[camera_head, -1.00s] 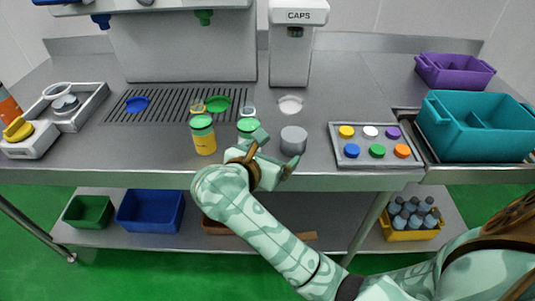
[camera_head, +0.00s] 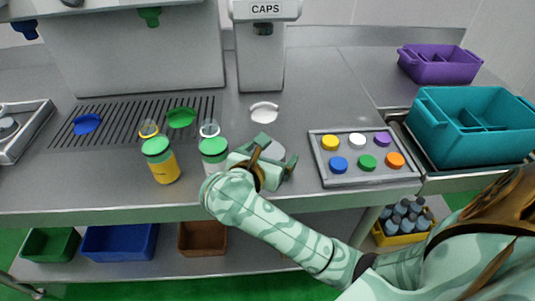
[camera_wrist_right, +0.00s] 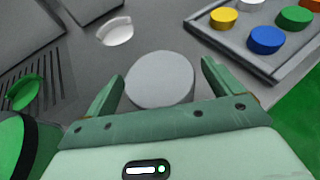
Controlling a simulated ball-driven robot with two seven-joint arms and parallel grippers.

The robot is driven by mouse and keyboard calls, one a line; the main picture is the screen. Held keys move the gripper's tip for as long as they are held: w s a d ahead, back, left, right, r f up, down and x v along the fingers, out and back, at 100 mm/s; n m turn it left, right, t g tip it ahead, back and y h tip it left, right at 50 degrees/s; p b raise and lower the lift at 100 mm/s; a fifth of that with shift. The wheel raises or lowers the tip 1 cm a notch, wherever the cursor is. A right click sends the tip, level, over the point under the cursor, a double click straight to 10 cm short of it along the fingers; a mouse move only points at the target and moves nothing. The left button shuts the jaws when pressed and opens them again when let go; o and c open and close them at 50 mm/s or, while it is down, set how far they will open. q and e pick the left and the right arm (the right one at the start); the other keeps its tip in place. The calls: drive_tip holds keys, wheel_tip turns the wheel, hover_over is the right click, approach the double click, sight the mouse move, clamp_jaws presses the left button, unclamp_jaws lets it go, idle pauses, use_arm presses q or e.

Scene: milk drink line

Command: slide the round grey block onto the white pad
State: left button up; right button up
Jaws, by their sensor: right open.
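The round grey block (camera_wrist_right: 160,80) stands on the steel counter, between the two fingers of my right gripper (camera_wrist_right: 162,78) in the wrist view. A gap shows beside the fingers, so the gripper is open around it. In the head view the block (camera_head: 277,151) is partly hidden by my right gripper (camera_head: 276,154). The white pad (camera_head: 264,112) lies flat on the counter beyond the block, below the CAPS dispenser; it also shows in the wrist view (camera_wrist_right: 117,32), ahead and left of the block. My left gripper is not in view.
A green-capped white bottle (camera_head: 214,154) stands close left of my right gripper, with a yellow bottle (camera_head: 160,162) farther left. A tray of coloured caps (camera_head: 322,163) lies to the right. The counter between block and pad looks clear.

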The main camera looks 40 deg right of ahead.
drive_tip(key=c, duration=1.2)
drive_tip(key=shift+w+d+f+b, duration=0.1)
drive_tip(key=shift+w+d+b, duration=0.2)
drive_tip(key=shift+w+b, duration=0.15)
drive_tip(key=shift+w+d+f+b, duration=0.1)
drive_tip(key=shift+w+d+b, duration=0.2)
drive_tip(key=shift+w, duration=0.25)
drive_tip(key=shift+r, duration=0.15)
drive_tip(key=shift+s+a+p, duration=0.1)
drive_tip(key=shift+s+p, duration=0.15)
drive_tip(key=shift+p, duration=0.05)
use_arm(q)
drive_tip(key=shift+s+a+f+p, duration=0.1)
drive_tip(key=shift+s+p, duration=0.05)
drive_tip(key=shift+p, duration=0.2)
use_arm(e)
drive_tip(key=shift+s+a, duration=0.75)
drive_tip(key=shift+s, duration=0.35)
drive_tip(key=o, duration=1.2)
